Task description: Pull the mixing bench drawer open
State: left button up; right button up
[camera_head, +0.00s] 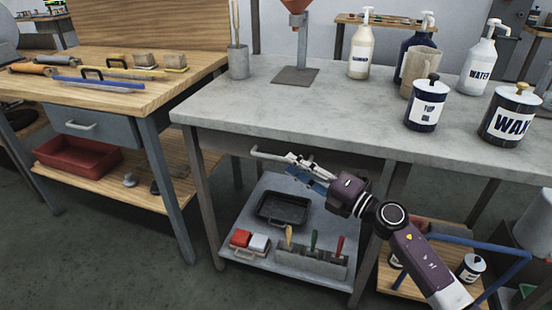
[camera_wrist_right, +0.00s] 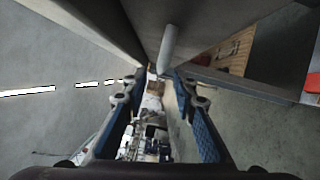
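The mixing bench (camera_head: 330,100) has a grey top, and its drawer front (camera_head: 345,162) lies under the front edge, looking shut or nearly so. A pale bar handle (camera_head: 268,154) stands out from the drawer. My right gripper (camera_head: 298,163) is at the handle's right part, under the bench edge. In the right wrist view the handle (camera_wrist_right: 168,48) runs down toward the space between the two fingertips (camera_wrist_right: 159,78), with a gap between the fingers. I cannot tell whether either finger touches it. My left gripper is in neither view.
A wooden bench (camera_head: 190,68) with its own drawer (camera_head: 95,122) stands at left. The lower shelf (camera_head: 270,258) holds a black tray (camera_head: 283,208) and a tool rack (camera_head: 312,260). Bottles and jars, including a wax jar (camera_head: 510,115), stand on top. Floor in front is clear.

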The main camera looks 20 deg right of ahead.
aim_at(279, 159)
jog(key=shift+x, duration=2.8)
jog(key=shift+f, duration=0.1)
jog(key=shift+c, duration=0.3)
grip_shut()
